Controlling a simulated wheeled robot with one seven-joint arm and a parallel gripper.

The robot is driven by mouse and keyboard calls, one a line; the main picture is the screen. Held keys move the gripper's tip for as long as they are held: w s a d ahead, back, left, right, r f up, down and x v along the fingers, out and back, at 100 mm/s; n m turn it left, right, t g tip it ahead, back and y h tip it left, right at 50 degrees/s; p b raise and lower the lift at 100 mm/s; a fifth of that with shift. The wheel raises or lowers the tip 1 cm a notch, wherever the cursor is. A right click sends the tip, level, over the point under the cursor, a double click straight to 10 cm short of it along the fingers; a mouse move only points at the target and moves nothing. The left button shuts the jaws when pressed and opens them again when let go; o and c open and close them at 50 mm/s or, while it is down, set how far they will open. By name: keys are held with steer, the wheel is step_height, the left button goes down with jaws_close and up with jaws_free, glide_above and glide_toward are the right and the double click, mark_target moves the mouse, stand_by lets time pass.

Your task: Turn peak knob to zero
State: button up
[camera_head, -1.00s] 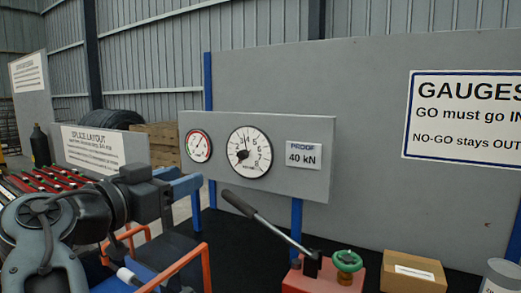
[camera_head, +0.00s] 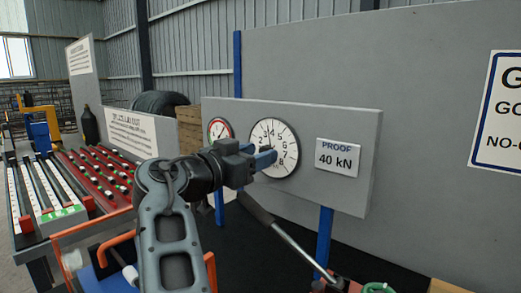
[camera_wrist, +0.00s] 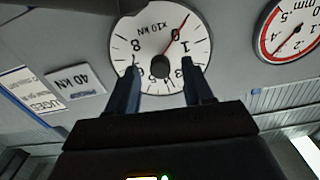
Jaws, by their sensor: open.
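The large white round gauge (camera_head: 275,147), marked x10 kN in the wrist view (camera_wrist: 150,30), is on the grey panel. A dark round knob (camera_wrist: 160,66) is at its centre. My gripper (camera_head: 264,158) is in front of the dial. In the wrist view its two fingers (camera_wrist: 159,72) are apart, one either side of the knob, with gaps visible; contact is not evident. In that inverted view a thin red needle (camera_wrist: 180,31) runs from the centre towards the upper right. Its exact reading is too small to tell. In the head view my gripper covers the dial's lower left.
A smaller red-rimmed gauge (camera_head: 220,130) is beside the large one, partly behind my gripper. The PROOF 40 kN sign (camera_head: 338,157) is to its right. A lever with a dark grip (camera_head: 256,208) rises below the panel. An orange rail (camera_head: 90,228) stands at lower left.

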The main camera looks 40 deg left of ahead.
steer(key=shift+w, duration=0.7)
steer(key=shift+c, duration=0.5)
jaws_close()
